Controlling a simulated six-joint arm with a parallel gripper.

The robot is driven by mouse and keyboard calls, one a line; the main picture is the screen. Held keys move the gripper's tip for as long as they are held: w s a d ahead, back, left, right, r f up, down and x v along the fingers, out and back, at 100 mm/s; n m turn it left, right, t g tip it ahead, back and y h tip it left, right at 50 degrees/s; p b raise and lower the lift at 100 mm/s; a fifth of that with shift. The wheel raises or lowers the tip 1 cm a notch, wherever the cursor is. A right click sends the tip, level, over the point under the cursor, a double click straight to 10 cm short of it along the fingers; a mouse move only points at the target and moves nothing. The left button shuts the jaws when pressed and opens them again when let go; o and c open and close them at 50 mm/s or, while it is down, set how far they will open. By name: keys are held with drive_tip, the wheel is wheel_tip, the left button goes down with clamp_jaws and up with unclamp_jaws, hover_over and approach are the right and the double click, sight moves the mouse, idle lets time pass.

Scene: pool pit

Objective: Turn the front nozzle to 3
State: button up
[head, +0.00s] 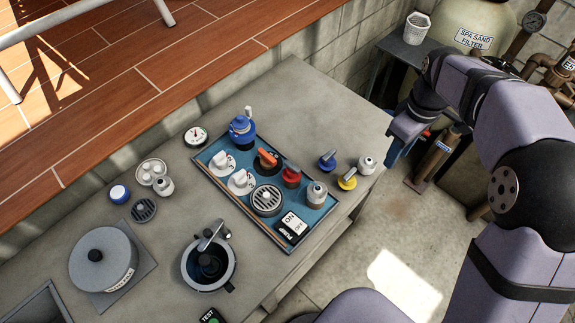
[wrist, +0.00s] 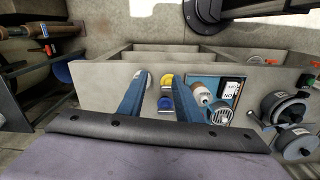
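Two white nozzles sit on the blue tray (head: 262,222), one farther back (head: 221,160) and one nearer the front (head: 241,181). Each has a raised white grip and dark marks beside it, too small for me to read. My gripper is past the right edge of the bench in the head view, mostly hidden behind my wrist. In the wrist view my gripper (wrist: 160,84) shows two blue fingers well apart, with nothing held. The nozzles are not clearly visible in the wrist view.
A blue jug-like part (head: 242,130), an orange-handled valve (head: 267,158), a red-handled valve (head: 291,175) and a round grate (head: 267,200) crowd the tray. Blue (head: 328,160) and yellow (head: 347,179) handles stand right of it.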

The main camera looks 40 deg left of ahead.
drive_tip(key=s+a+f+n, duration=0.1)
drive_tip(key=s+a+n, duration=0.15)
drive_tip(key=a, duration=0.45)
drive_tip(key=s+a+f+n, duration=0.1)
drive_tip(key=a+n, duration=0.3)
drive_tip(key=a, duration=0.3)
drive_tip(key=n+b, duration=0.2)
drive_tip(key=n, duration=1.1)
hover_over(239, 174)
wheel_tip(239, 174, down, 6)
drive_tip(key=shift+s+f, duration=0.1)
drive_tip(key=shift+f, duration=0.15)
drive_tip(key=shift+f+b, duration=0.35)
drive_tip(key=shift+f, duration=0.45)
drive_tip(key=shift+f+p, duration=0.95)
drive_tip(key=shift+f, duration=1.9)
clamp_jaws()
